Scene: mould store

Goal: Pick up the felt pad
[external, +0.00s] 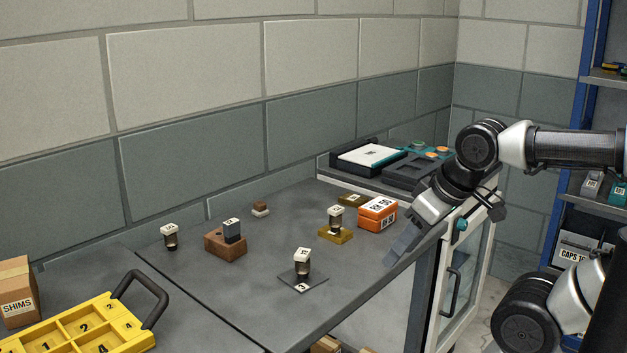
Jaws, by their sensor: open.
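A thin dark grey square pad (314,281), which looks like the felt pad, lies flat on the grey table (240,298) near its front edge. A small jar (302,265) with a white cap stands on it and hides its middle. A white label shows at the pad's front corner. My gripper (397,250) is open and points down and left above the table's right edge, to the right of the pad and apart from it. I see nothing between its fingers, though the far finger is partly hidden.
A second jar (336,217) stands on an olive block (335,236), near an orange box (377,213). A brown block (225,247) holds a grey piece. Another jar (170,237) is at left. A yellow tray (100,325) lies front left. Bare table surrounds the pad.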

